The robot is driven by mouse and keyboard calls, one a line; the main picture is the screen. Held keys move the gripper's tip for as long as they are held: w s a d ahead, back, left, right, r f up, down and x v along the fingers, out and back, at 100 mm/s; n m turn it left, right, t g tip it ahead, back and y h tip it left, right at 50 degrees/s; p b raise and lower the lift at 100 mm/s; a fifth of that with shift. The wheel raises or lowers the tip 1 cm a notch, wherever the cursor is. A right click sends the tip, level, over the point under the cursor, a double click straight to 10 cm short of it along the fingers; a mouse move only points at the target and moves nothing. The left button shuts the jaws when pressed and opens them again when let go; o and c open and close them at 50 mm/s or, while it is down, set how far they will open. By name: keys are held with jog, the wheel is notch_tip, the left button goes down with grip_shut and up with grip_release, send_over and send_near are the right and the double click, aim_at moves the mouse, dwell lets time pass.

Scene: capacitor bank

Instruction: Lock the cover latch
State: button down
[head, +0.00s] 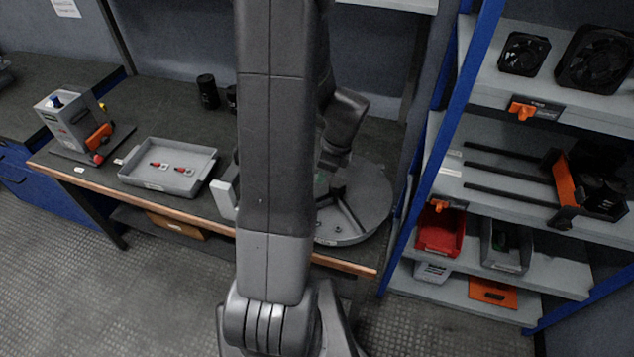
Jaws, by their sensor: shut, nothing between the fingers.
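A grey box unit (72,122) stands on the bench at the left, with an orange lever (99,136) on its side and a red knob (97,158) at its lower front. Whether this lever is the cover latch I cannot tell. My arm rises through the middle of the head view and hides part of the bench. Its far wrist link (340,125) points down over a round grey turntable (375,197) with dark bars on it. My gripper's fingers cannot be made out behind the arm. The wrist is well to the right of the box unit.
A grey tray (150,182) holds small red-marked parts. Black cylinders (207,91) stand behind it. A pale block (222,197) is partly hidden by my arm. Shelves at right hold fans (523,54), an orange lever (523,110), a red bin (440,229) and a grey bin (506,244).

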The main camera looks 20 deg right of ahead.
jog(key=shift+v, duration=1.4)
jog(key=shift+f, duration=0.1)
